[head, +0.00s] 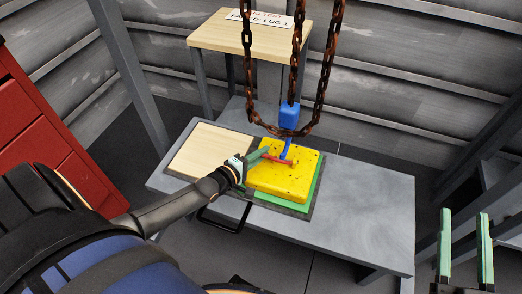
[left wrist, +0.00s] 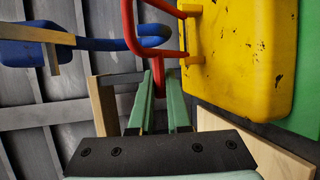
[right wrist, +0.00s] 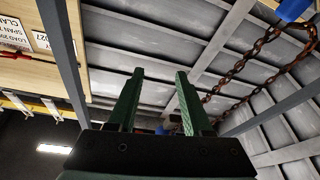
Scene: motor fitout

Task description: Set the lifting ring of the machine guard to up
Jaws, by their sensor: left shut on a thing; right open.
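The yellow machine guard (head: 280,184) lies on a green sheet (head: 318,182) on the grey bench. Its red lifting ring (head: 280,160) is on top; in the left wrist view the ring (left wrist: 128,20) stands out from the yellow face on two mounts. Its exact tilt is hard to tell. My left gripper (head: 265,154) is shut on a red bar of the ring, seen between the fingertips in the left wrist view (left wrist: 158,76). A blue hook (head: 286,150) hangs right at the ring; I cannot tell whether it passes through. My right gripper (head: 466,222) is open and empty.
Rusty chains (head: 320,90) hang above the guard with a blue block (head: 289,114). A wooden board (head: 208,150) lies left of the guard on the bench (head: 370,205). A small wooden table (head: 220,37) stands behind. The bench's right side is clear. A red cabinet (head: 40,140) stands left.

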